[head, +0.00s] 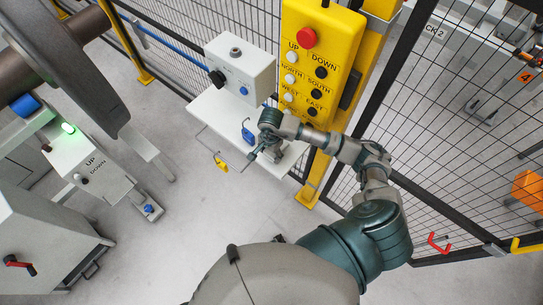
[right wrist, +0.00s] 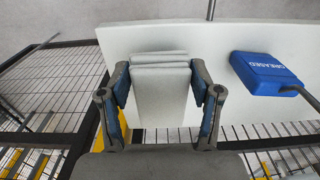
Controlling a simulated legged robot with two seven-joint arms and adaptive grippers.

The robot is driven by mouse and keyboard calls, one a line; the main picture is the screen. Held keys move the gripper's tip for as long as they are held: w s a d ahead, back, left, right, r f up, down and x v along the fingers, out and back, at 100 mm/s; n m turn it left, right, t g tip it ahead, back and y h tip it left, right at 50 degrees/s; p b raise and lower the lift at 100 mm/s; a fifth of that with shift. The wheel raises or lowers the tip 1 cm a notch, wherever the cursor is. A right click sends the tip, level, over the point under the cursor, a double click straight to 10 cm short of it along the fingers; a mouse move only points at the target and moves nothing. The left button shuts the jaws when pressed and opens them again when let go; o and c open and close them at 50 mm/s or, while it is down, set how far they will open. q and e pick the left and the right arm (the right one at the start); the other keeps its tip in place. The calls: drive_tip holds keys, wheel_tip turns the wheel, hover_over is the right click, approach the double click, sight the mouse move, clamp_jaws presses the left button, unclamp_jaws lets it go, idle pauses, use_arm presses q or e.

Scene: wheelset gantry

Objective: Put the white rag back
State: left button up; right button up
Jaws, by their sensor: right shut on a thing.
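The white rag (right wrist: 160,92) is a folded, layered pale cloth between the fingers of my right gripper (right wrist: 160,76) in the right wrist view. The gripper is shut on it, a finger pressing on each side. The rag is over or on the white shelf (right wrist: 218,42); I cannot tell whether it touches. In the head view my right gripper (head: 266,152) is at the right end of the shelf (head: 213,108), and the rag is hard to make out there. My left gripper is not in view.
A grey control box (head: 240,68) stands on the shelf's far part. A yellow button panel (head: 318,60) and mesh fence rise close behind. A yellow tag (head: 221,164) hangs at the front rail.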

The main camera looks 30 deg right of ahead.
drive_tip(key=f, duration=0.3)
drive_tip(key=shift+a+f, duration=0.1)
drive_tip(key=shift+a, duration=0.1)
drive_tip(key=shift+s+d, duration=0.1)
drive_tip(key=shift+d, duration=0.15)
drive_tip(key=o, duration=1.1)
drive_tip(key=shift+d+f, duration=0.1)
drive_tip(key=shift+o, duration=0.3)
drive_tip(key=shift+d, duration=0.1)
drive_tip(key=shift+a+r+p, duration=0.2)
drive_tip(key=shift+r+p, duration=0.15)
drive_tip(key=shift+p, duration=0.05)
wheel_tip(320, 180, up, 11)
drive_tip(key=p, duration=0.6)
drive_tip(key=shift+d+r, duration=0.15)
